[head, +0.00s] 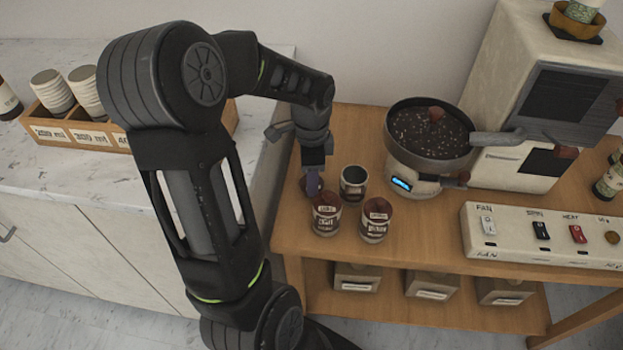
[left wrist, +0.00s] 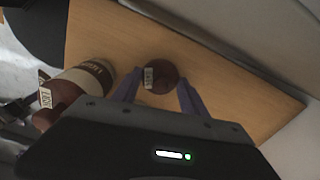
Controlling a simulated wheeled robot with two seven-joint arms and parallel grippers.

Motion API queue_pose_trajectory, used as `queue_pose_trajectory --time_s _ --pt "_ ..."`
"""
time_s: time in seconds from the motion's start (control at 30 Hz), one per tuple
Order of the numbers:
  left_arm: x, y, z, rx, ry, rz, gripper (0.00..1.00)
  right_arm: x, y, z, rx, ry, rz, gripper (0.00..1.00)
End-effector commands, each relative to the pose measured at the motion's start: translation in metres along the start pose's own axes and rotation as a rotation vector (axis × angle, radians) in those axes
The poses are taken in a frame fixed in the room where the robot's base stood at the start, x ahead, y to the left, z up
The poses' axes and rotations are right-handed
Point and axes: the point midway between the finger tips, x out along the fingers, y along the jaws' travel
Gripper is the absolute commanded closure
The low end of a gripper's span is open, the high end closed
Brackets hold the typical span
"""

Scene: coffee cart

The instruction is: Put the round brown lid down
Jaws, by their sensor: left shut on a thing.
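The round brown lid (left wrist: 160,77) with a small pale label lies between the fingertips of my left gripper (left wrist: 158,92) in the left wrist view. In the head view my left gripper (head: 312,184) is low over the left end of the wooden cart top, and the lid is mostly hidden there. The gripper is shut on the lid. Whether the lid touches the wood is hard to tell. My right gripper is out of view.
Two labelled cans with brown tops, a left one (head: 326,220) and a right one (head: 375,224), stand close by. An open can (head: 353,182) is just behind. A pan of beans (head: 430,130) and a switch panel (head: 540,235) are farther right.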

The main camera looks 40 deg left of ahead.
Motion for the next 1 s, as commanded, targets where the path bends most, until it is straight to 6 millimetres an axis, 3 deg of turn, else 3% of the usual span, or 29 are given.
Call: queue_pose_trajectory --time_s 0.1,0.5,0.53,0.77,1.0 --pt "0.014 0.001 0.000 0.000 -0.001 0.002 0.88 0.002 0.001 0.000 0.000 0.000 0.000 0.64" --pt "0.019 0.000 0.000 0.000 0.000 0.001 0.88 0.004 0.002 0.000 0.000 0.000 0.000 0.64" --pt "0.019 0.000 0.000 0.000 0.001 0.000 0.48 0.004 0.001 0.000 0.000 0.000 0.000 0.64" --pt "0.018 0.000 0.000 0.000 0.000 0.001 0.29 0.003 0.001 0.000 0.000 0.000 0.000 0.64" --pt "0.018 0.000 0.000 0.000 0.000 0.000 0.27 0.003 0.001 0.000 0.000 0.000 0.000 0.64"
